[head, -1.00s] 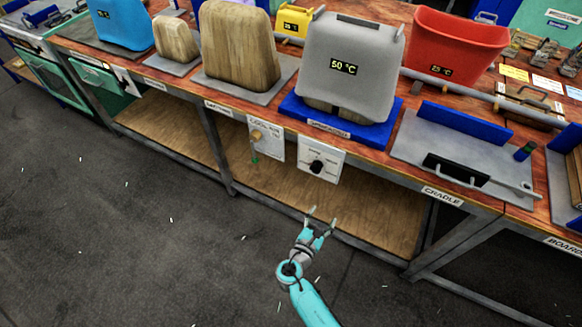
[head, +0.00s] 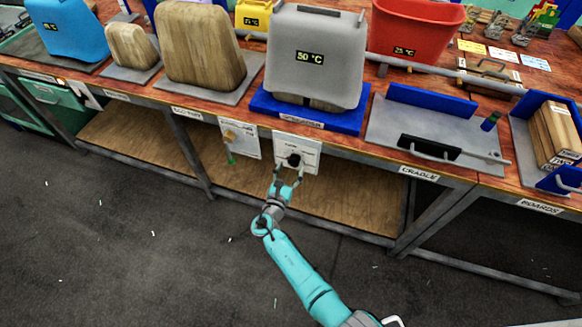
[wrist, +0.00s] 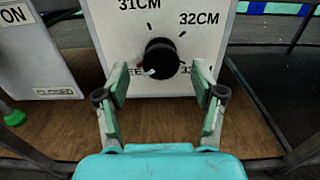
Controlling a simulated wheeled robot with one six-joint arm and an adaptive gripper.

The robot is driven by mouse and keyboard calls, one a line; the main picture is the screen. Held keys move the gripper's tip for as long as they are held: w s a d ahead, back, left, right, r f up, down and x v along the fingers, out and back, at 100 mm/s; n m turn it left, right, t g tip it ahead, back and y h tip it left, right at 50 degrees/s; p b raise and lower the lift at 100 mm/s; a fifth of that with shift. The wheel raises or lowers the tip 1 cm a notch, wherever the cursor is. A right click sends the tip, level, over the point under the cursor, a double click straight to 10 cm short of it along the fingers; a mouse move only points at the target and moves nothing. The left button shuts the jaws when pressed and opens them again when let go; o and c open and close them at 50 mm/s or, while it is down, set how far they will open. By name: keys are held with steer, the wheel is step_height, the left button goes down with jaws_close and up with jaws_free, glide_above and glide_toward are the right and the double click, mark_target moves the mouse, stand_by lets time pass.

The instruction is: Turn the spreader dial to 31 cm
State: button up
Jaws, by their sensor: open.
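The spreader dial is a black round knob (wrist: 162,56) on a white panel (wrist: 108,22). The panel also shows below the table edge in the head view (head: 309,146). Labels "31CM" at upper left and "32CM" at upper right are readable; two lower labels are partly hidden by my fingers. A small pale mark on the knob sits at its lower left, towards a label ending in "EE". My gripper (wrist: 160,78) is open, its fingers spread either side of the knob in the wrist view. It seems just short of the knob, and I see no contact.
A second white panel (wrist: 30,60) with a "CLOSED" label and a green-ended handle (wrist: 12,114) stands to the left. The table's wooden lower shelf (head: 240,190) lies below the panels.

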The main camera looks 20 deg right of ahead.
steer(key=shift+w+d, duration=0.45)
steer(key=shift+w, duration=0.1)
steer(key=c, duration=1.1)
steer(key=shift+c, duration=0.2)
